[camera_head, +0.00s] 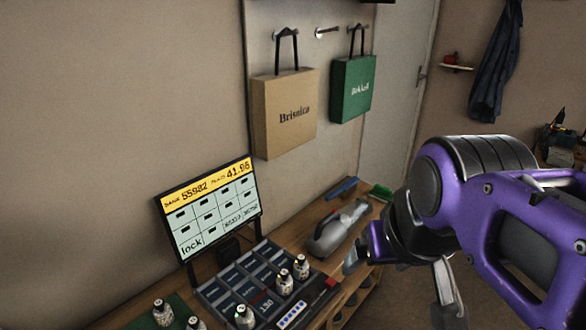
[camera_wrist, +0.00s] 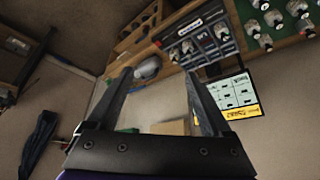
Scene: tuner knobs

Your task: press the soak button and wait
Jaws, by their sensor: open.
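A dark panel (camera_head: 240,283) with rows of blue-grey keys lies on the wooden bench, and it shows at the top of the wrist view (camera_wrist: 200,40). I cannot read which key is the soak button. A screen (camera_head: 210,208) with a yellow top band stands behind the panel, with a grid of cells and the word "lock" at lower left. My gripper (camera_wrist: 155,85) is open and empty in the wrist view, its fingers apart and clear of the panel. In the head view my purple arm is at the right, with the gripper right of the panel.
Several small white bottles with dark tops (camera_head: 285,282) stand on and around the panel. A grey handheld device (camera_head: 338,230) lies to its right on the bench (camera_head: 310,258). A tan bag (camera_head: 284,112) and a green bag (camera_head: 352,88) hang on the wall above.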

